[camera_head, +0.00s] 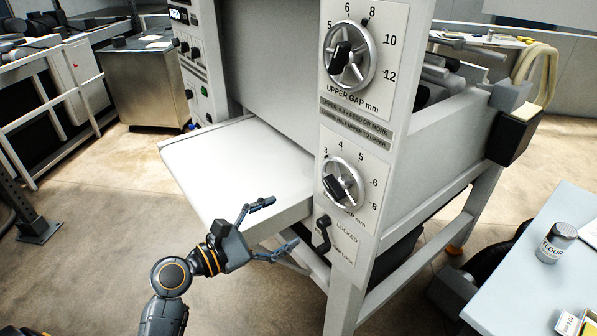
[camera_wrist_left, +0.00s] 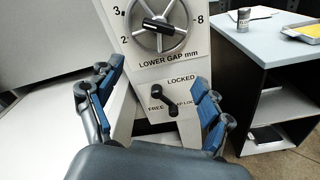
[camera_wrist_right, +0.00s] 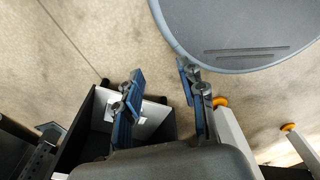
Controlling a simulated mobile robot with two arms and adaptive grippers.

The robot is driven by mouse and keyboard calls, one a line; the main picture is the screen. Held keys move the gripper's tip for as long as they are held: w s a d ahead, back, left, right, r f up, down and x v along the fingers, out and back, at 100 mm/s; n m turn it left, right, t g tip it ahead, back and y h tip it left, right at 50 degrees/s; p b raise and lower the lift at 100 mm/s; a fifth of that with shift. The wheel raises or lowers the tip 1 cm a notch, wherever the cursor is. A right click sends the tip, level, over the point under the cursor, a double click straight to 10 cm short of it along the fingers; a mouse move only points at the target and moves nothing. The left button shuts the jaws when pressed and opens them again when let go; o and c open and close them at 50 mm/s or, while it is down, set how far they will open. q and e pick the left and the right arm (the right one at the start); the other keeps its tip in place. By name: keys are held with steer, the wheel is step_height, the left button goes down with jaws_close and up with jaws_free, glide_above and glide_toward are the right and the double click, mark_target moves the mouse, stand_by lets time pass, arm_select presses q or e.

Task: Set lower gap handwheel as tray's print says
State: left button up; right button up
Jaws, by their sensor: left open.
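The lower gap handwheel (camera_head: 343,184) is a silver spoked wheel with a dark grip, on a dial plate numbered around its rim. It also shows at the top of the left wrist view (camera_wrist_left: 160,22). Below it a black lock lever (camera_head: 322,235) sits on a plate marked LOCKED and FREE; in the left wrist view the lever (camera_wrist_left: 164,99) slants down right. My left gripper (camera_head: 284,224) is open and empty, left of the lever and below the wheel. The pale tray (camera_head: 235,165) juts out left; I see no print on it. My right gripper (camera_wrist_right: 160,74) is open and empty.
The upper gap handwheel (camera_head: 349,56) is above, with a rule plate (camera_head: 356,118) between the dials. A table (camera_head: 545,265) with a flour shaker (camera_head: 556,243) stands right. A black open-topped box (camera_wrist_right: 88,130) is near my right gripper.

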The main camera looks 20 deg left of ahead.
mark_target(330, 190)
arm_select(q)
steer(key=r+p+x, duration=0.1)
steer(key=x, duration=0.3)
steer(key=r+p+x, duration=0.1)
steer(key=x, duration=0.2)
steer(key=p+x, duration=0.1)
steer(key=x, duration=0.3)
steer(key=shift+w+d+r+p, duration=0.25)
steer(key=shift+d+r+p, duration=0.05)
steer(key=shift+d+r, duration=0.1)
steer(key=shift+w+d+f, duration=0.1)
steer(key=shift+w+d, duration=0.25)
steer(key=shift+w, duration=0.25)
steer(key=c, duration=1.2)
